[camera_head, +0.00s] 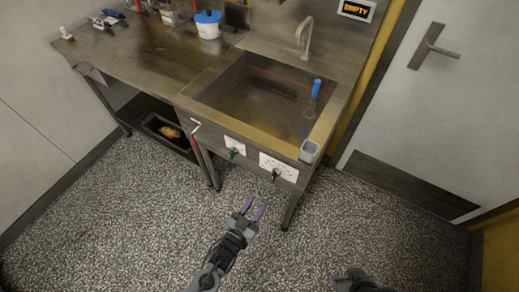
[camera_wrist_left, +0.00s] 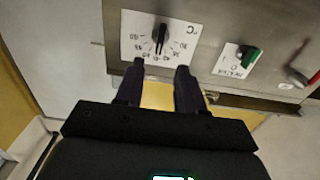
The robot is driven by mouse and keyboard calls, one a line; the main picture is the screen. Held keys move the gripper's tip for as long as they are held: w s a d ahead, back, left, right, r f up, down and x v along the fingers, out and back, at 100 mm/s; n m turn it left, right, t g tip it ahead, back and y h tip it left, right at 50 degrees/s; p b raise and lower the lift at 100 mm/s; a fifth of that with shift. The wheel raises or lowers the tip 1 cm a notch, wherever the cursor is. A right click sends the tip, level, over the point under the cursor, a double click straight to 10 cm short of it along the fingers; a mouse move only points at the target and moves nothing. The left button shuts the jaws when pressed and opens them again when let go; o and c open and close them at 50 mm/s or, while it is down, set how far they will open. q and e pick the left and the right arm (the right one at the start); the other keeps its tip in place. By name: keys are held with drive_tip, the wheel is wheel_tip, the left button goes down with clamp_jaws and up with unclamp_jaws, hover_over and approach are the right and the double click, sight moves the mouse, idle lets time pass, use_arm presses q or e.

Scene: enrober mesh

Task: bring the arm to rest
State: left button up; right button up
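My left gripper (camera_head: 254,207) is in front of the sink unit, over the speckled floor, with its two purple fingers apart and nothing between them. In the left wrist view the fingers (camera_wrist_left: 158,84) also stand apart, below a dial (camera_wrist_left: 160,38) with a black knob and a °C scale. They appear clear of the dial. My right arm (camera_head: 362,283) shows only as a dark part at the bottom edge of the head view; its fingers cannot be made out.
A steel sink (camera_head: 262,98) holds a blue-handled tool (camera_head: 315,90). A green knob (camera_head: 233,153) is on the front panel. A grey cup (camera_head: 309,151) hangs at the corner. A white tub with a blue lid (camera_head: 208,24) stands on the counter. A door (camera_head: 440,100) is at right. The floor is clear.

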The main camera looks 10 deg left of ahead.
use_arm(q)
drive_tip(key=s+a+r+n+g+y, duration=0.2)
drive_tip(key=s+a+r+g+y, duration=0.15)
drive_tip(key=s+a+g, duration=0.45)
drive_tip(key=s+a+r+n+g+y, duration=0.15)
drive_tip(key=s+a+g+y, duration=0.3)
drive_tip(key=s+a, duration=0.6)
wheel_tip(320, 180, up, 38)
drive_tip(key=s+d+p, duration=0.1)
drive_tip(key=p, duration=3.7)
drive_tip(key=shift+s+d+h, duration=0.15)
drive_tip(key=shift+s+h, duration=0.15)
drive_tip(key=shift+s, duration=0.1)
drive_tip(key=shift+m, duration=0.25)
